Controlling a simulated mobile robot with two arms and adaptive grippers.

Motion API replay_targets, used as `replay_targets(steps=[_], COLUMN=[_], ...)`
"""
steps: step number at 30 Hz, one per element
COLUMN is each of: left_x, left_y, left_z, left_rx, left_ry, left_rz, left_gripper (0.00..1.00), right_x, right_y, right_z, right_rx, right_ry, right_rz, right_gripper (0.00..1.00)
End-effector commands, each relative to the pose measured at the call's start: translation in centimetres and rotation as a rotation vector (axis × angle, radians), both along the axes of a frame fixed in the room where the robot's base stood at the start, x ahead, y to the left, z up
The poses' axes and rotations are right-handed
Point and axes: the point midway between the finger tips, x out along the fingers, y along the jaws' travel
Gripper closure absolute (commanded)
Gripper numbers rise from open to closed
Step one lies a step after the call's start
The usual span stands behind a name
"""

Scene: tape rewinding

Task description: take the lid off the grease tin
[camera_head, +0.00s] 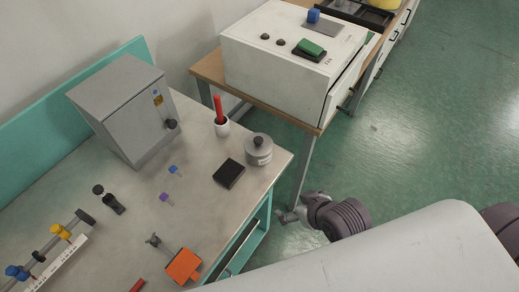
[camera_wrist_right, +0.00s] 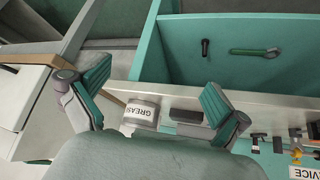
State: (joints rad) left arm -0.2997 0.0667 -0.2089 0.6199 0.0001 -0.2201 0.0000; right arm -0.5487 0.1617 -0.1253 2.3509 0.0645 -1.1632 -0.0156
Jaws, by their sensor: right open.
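The grease tin (camera_head: 258,158) is a squat grey cylinder at the right corner of the workbench. Its lid (camera_head: 258,143), with a dark knob, sits on top. In the right wrist view the tin (camera_wrist_right: 141,113) shows its GREASE label between my fingers but beyond them; its lid is hard to make out there. My right gripper (camera_head: 287,215) is off the bench's right edge, in front of the tin and apart from it. In the wrist view my right gripper (camera_wrist_right: 157,80) has its fingers wide apart, with nothing held. My left gripper is not in view.
A grey cabinet (camera_head: 125,108) is at the back left. A white machine (camera_head: 285,70) stands on a wooden table beyond. Open floor lies right of the bench.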

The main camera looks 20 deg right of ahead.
Motion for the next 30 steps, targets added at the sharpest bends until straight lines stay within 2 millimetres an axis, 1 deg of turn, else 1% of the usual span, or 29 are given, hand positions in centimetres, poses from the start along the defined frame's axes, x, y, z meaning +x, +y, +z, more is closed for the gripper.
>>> replay_targets(steps=[3, 6, 12, 15, 17, 20, 24, 27, 30], left_x=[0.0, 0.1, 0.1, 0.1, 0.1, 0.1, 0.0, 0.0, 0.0], left_y=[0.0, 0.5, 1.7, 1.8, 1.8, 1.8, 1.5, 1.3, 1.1], left_z=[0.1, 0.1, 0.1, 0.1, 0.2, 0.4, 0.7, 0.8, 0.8], left_rx=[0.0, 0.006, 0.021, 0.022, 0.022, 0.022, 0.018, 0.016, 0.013], left_ry=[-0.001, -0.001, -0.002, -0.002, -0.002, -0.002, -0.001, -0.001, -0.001], left_rz=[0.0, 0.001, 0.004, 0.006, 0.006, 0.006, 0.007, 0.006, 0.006], left_gripper=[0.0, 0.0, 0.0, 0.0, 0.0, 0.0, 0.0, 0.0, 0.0], right_x=[2.5, 4.3, 7.0, 7.8, 8.4, 9.8, 12.4, 14.0, 15.1], right_y=[0.6, 1.1, 1.5, 1.6, 1.7, 2.1, 2.8, 3.3, 3.6], right_z=[1.7, 3.0, 5.2, 5.9, 6.0, 5.7, 4.6, 3.8, 3.3], right_rx=[0.038, 0.07, 0.125, 0.144, 0.15, 0.153, 0.152, 0.152, 0.152], right_ry=[-0.144, -0.257, -0.452, -0.514, -0.532, -0.542, -0.54, -0.538, -0.538], right_rz=[0.023, 0.036, 0.053, 0.054, 0.054, 0.054, 0.053, 0.053, 0.054], right_gripper=[0.0, 0.0, 0.0, 0.0, 0.0, 0.0, 0.0, 0.0, 0.0])
